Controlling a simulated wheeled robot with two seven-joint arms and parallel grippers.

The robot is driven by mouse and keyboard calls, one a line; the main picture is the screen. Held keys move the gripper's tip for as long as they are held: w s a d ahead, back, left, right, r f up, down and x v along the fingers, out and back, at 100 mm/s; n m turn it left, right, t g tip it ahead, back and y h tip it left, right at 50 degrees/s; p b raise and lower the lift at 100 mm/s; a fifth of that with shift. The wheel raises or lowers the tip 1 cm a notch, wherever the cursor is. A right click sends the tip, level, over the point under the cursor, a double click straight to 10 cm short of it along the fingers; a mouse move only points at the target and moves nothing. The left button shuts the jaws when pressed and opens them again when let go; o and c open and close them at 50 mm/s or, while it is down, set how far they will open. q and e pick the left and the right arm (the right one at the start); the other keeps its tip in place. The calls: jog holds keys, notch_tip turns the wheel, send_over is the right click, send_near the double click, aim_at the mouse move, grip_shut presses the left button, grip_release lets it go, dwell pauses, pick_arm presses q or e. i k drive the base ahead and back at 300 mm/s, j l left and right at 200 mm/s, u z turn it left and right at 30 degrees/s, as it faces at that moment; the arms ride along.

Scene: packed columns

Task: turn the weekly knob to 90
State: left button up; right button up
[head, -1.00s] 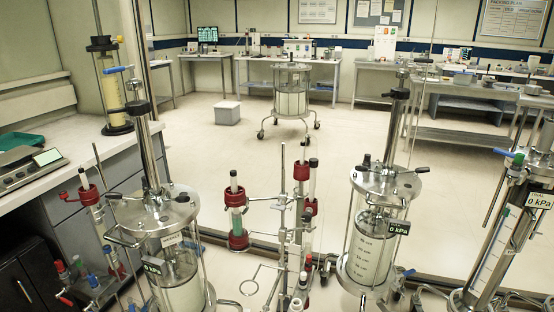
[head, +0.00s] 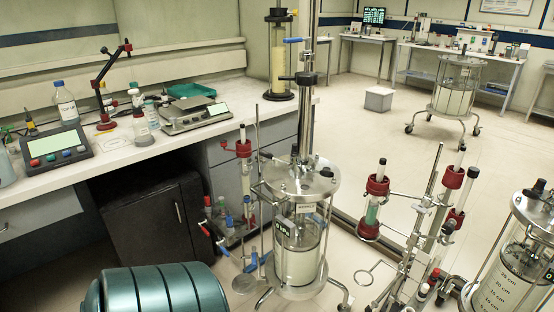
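The nearest packed column (head: 297,235) stands upright on the floor in the middle of the head view, with a steel top plate, a clear wall and a pale packing. A small white label (head: 306,208) hangs under its top plate; its lettering is too small to read surely. A dark knob or handle (head: 327,172) sits at the right of the top plate, and a dark gauge display (head: 283,231) faces left. I cannot tell which part is the weekly knob, and no dial reading is legible. Neither of my grippers is in view.
A teal ribbed tank (head: 155,292) fills the lower left. A bench (head: 95,185) with a scale (head: 196,117) and bottles runs along the left. A stand with red clamps (head: 418,235) and another column (head: 512,260) are at right. Open floor lies behind.

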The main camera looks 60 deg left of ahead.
aim_at(302, 78)
jog(key=k+j+u, duration=0.2)
jog(key=u, duration=0.25)
jog(key=k+j+u, duration=0.2)
jog(key=j+u, duration=0.15)
jog(key=u, duration=0.15)
jog(key=k+j+u, duration=0.1)
jog(key=j+u, duration=0.35)
jog(key=l, duration=0.1)
